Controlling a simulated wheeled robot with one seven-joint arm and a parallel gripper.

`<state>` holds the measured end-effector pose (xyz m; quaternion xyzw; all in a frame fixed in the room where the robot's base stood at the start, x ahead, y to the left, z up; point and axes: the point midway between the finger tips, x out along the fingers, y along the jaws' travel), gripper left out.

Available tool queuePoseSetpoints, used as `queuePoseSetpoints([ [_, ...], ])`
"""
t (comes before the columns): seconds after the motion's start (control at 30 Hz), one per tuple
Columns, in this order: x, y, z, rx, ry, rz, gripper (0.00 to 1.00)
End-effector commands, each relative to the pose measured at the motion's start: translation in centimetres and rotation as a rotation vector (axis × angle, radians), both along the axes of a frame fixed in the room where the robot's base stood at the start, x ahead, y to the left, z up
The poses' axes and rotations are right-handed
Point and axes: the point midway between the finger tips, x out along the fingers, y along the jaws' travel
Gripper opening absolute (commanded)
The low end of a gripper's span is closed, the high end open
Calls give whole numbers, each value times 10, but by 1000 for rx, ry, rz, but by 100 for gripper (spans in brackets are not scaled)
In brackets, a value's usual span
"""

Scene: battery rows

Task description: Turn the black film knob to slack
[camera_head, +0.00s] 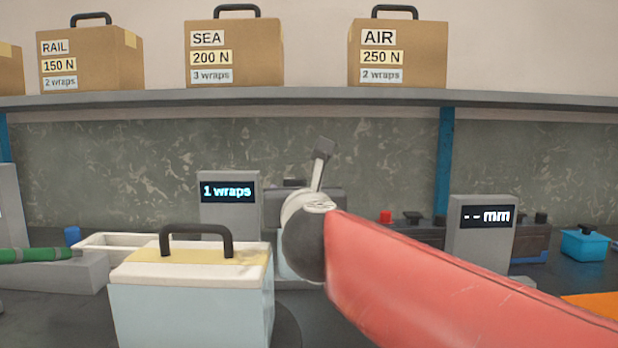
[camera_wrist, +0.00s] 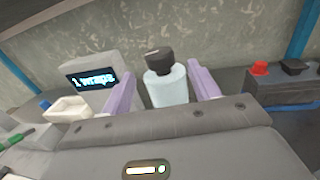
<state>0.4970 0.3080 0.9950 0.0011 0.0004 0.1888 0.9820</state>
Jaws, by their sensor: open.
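In the wrist view, a black knob (camera_wrist: 159,61) sits on top of a pale blue body (camera_wrist: 167,88). I cannot read its setting or be sure that it is the film knob. My gripper (camera_wrist: 159,73) is open, with one purple finger on each side of the pale blue body and knob. A gap shows on both sides, so I see no contact. In the head view my red arm and its grey joint cover this spot, and the knob is hidden there. A grey display (camera_head: 229,191) beside it reads "1 wraps"; it also shows in the wrist view (camera_wrist: 91,79).
A pale blue case (camera_head: 190,305) with a black handle stands front left. A white tray (camera_head: 95,243) and a green-handled tool (camera_head: 35,255) lie left. A "-- mm" display (camera_head: 484,217) and a blue box (camera_head: 584,245) stand right. Labelled cartons (camera_head: 232,55) sit on the shelf.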

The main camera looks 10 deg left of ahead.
Motion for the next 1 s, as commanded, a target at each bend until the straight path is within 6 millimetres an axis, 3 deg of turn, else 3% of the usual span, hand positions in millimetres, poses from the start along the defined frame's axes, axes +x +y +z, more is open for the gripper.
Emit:
queuePoseSetpoints([
  [0.4, 58, 22, 0, -3, 0, -2, 61],
  [0.77, 65, 25, 0, -3, -1, -2, 61],
  [1.0, 65, 25, 0, -3, -1, -2, 34],
])
